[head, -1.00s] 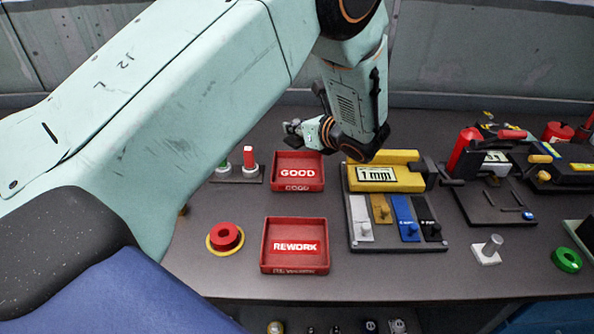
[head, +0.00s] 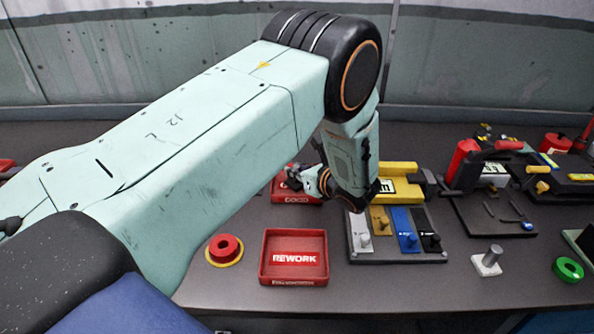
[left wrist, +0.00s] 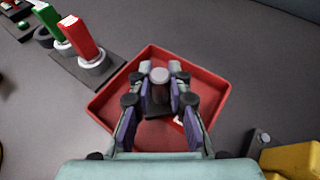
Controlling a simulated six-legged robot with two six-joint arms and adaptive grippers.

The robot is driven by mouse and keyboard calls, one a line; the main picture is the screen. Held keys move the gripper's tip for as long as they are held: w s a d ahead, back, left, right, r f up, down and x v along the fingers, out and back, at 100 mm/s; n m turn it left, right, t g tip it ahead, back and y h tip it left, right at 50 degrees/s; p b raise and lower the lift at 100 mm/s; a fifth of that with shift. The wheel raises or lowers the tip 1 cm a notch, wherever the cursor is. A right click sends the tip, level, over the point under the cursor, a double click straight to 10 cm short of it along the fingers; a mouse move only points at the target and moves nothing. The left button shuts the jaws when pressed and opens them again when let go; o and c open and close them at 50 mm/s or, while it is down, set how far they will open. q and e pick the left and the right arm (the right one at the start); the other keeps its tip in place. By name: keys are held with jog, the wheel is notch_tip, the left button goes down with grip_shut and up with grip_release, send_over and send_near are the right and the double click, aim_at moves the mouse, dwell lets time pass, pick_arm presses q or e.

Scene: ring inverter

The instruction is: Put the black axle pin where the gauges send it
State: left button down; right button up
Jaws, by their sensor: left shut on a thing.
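My left gripper (head: 292,180) is at the red GOOD tray (head: 296,199), and its arm partly covers that tray in the head view. In the left wrist view the gripper (left wrist: 159,92) is shut on the black axle pin (left wrist: 157,104), a dark piece with a grey round end, over the tray (left wrist: 213,77). I cannot tell whether the pin touches the tray floor. The gauge board (head: 398,258) has white, brown, blue and black strips with small knobs. The yellow gauge (head: 400,170) behind it is partly hidden by my wrist. My right gripper is not in view.
The red REWORK tray (head: 294,232) looks empty, nearer the front edge.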

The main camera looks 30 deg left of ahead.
pick_arm(q)
jog(key=c, duration=1.7)
grip_release()
jog(key=shift+f, duration=0.15)
jog(key=o, duration=0.4)
jog(key=shift+r, duration=0.2)
